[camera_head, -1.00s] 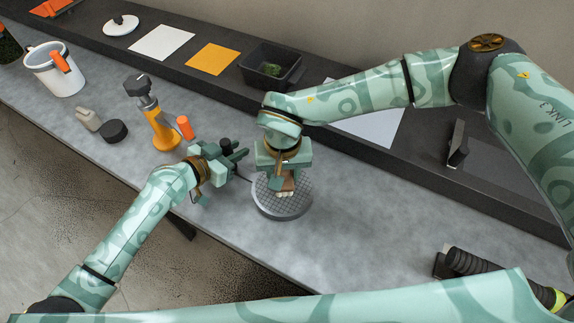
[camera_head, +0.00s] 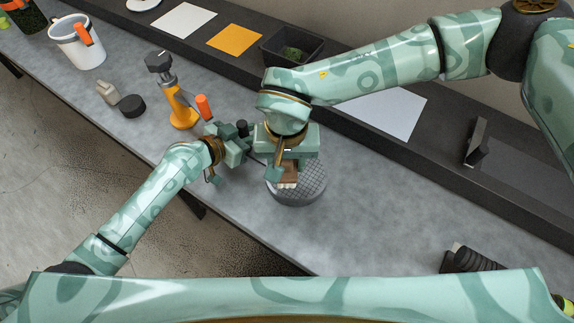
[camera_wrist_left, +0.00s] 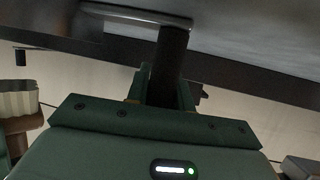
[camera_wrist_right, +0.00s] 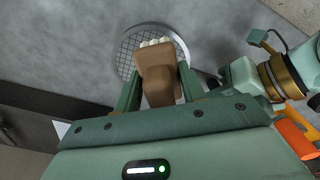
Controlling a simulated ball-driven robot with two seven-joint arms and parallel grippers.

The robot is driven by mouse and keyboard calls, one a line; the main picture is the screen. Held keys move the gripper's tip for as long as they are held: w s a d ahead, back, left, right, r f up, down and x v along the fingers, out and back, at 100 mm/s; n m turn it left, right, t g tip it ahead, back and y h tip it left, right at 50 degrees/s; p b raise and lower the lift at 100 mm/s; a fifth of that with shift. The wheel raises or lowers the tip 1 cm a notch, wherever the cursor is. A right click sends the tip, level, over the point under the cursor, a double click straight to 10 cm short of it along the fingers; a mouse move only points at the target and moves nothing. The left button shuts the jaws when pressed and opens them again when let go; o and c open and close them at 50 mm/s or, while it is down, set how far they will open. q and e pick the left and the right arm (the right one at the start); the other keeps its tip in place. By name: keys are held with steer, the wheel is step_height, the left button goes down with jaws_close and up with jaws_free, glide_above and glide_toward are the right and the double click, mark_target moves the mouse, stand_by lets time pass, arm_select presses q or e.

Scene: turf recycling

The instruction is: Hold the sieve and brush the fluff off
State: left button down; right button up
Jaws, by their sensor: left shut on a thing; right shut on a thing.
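The round grey sieve (camera_head: 308,193) with a wire mesh is at the middle of the worktop; it also shows in the right wrist view (camera_wrist_right: 128,44). My left gripper (camera_head: 247,142) is at its left side, shut on a dark handle (camera_wrist_left: 171,55), which looks like the sieve's handle. My right gripper (camera_head: 289,172) is over the sieve, shut on a brown brush (camera_wrist_right: 157,74) with pale bristles. The bristle end is over the mesh; I cannot tell whether it touches. No fluff can be made out on the mesh. My right gripper hides part of the sieve.
An orange-based stand (camera_head: 180,105) and an orange cylinder (camera_head: 203,107) stand left of the sieve. A black puck (camera_head: 132,106) and a white bucket (camera_head: 78,48) are farther left. A dark bin (camera_head: 292,48) sits on the back ledge.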

arm_select(q)
steer(key=shift+f, duration=0.1)
arm_select(e)
steer(key=shift+r, duration=1.5)
arm_select(q)
steer(key=c, duration=1.1)
jaws_free()
steer(key=shift+c, duration=0.2)
